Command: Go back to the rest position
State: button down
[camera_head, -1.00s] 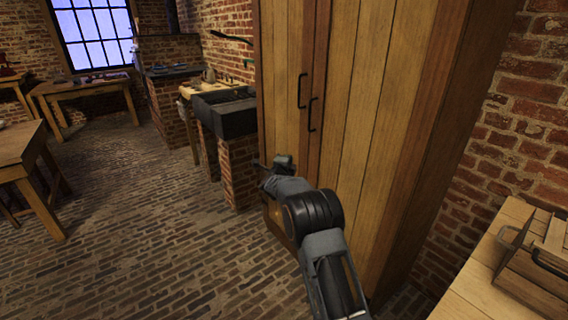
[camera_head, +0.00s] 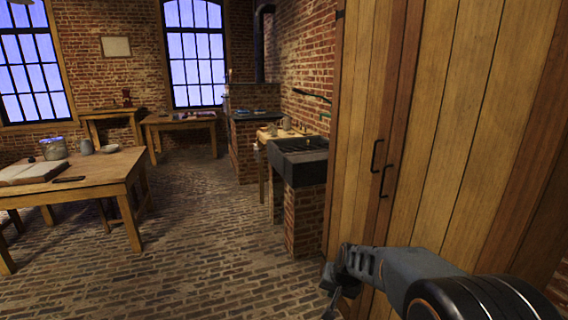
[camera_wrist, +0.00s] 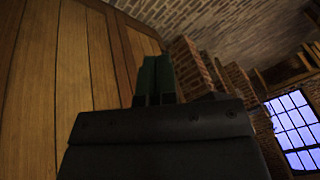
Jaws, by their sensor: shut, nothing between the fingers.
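My gripper (camera_head: 333,290) is at the lower right of the head view, in front of the tall wooden cupboard (camera_head: 455,130). Its jaws are small and dark there. In the wrist view my gripper (camera_wrist: 157,78) shows as two dark green fingers side by side, shut with nothing between them. The cupboard doors (camera_wrist: 75,60) fill the left of the wrist view, close beside the fingers. Whether the arm touches the cupboard I cannot tell.
A black stone sink (camera_head: 298,165) on brick supports stands left of the cupboard. A wooden table (camera_head: 85,183) with a book (camera_head: 32,172) and a jar (camera_head: 53,149) stands at the left. The brick floor (camera_head: 205,245) between them is clear.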

jog(key=s+d+r+n+h+p, duration=0.1)
jog(key=s+r+p, duration=0.7)
jog(key=s+r, duration=0.9)
jog(key=s+d+n, duration=0.1)
jog(key=s+n, duration=0.1)
jog(key=shift+s+d+r+n+h+p, duration=0.2)
jog(key=shift+s+d+n+h+p, duration=0.05)
jog(key=shift+d+n+h+p, duration=0.1)
